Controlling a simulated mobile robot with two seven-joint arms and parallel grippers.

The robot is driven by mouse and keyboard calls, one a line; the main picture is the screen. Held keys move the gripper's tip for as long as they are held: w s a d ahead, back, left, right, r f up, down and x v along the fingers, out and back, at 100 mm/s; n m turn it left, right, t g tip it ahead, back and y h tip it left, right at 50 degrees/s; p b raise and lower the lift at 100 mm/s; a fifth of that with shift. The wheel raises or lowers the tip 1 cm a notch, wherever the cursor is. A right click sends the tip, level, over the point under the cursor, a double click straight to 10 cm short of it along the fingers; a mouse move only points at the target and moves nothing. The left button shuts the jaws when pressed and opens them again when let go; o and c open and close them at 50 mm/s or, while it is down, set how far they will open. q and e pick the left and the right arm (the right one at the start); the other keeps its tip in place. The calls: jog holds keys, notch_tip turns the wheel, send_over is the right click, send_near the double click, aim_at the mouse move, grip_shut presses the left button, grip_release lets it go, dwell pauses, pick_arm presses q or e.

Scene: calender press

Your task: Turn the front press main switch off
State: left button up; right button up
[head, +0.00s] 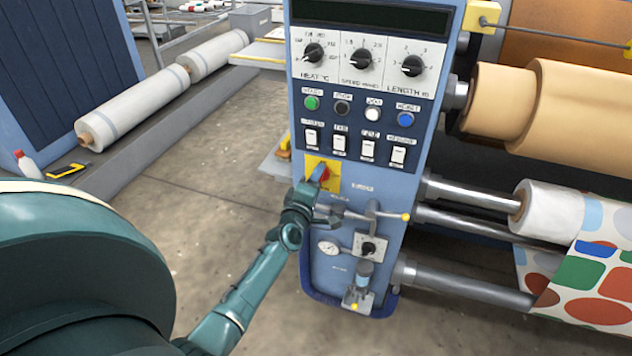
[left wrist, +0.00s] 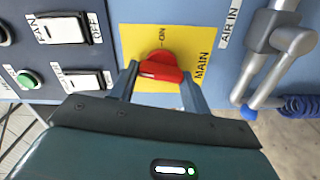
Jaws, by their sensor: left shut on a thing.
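The main switch is a red rotary knob (left wrist: 162,67) on a yellow plate (left wrist: 135,38) lettered MAIN, with an ON mark beside the knob. In the head view the yellow plate (head: 333,184) sits low on the left side of the blue press panel, with the red knob (head: 325,174) partly hidden. My left gripper (head: 318,176) reaches it from below. In the left wrist view the left gripper (left wrist: 160,82) has one finger on each side of the knob and is shut on it. My right gripper is not in view.
Rocker switches (head: 340,146), coloured buttons and dials sit above on the blue panel (head: 379,178). An air valve lever (head: 372,214) and gauge (head: 328,247) are close below right. Rollers (head: 470,191) extend right. Open floor (head: 205,160) lies left.

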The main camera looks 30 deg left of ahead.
pick_arm(q)
jog(key=shift+f+n, duration=0.1)
jog(key=shift+n, duration=1)
jog(key=o, duration=1)
jog(key=shift+s, duration=0.1)
jog(key=p+v, duration=0.1)
jog(key=v, duration=1.2)
